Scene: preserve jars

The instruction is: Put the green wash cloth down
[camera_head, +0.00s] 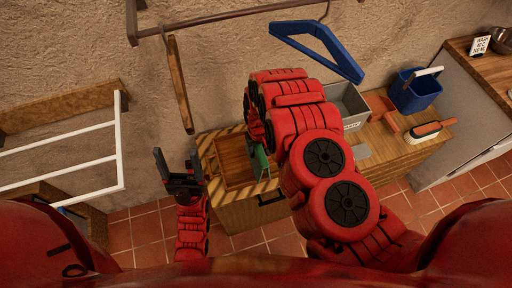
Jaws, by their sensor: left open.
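A small piece of the green wash cloth (261,162) shows at the right side of a wooden tray-like recess (232,180) on the counter. My right arm covers the rest of it. My right arm reaches across the middle of the view, and its gripper is mostly hidden behind its own links close to the cloth. I cannot tell whether it touches or grips the cloth. My left gripper (178,158) is open and empty, fingers pointing up, just left of the counter and apart from the cloth.
A grey bin (348,101), blue bucket (415,92) and brush (424,131) stand on the counter (390,152) to the right. A blue hanger (318,45) hangs from a rail above. A wooden hanging piece (180,85) is above my left gripper. A white rack (120,140) is at left.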

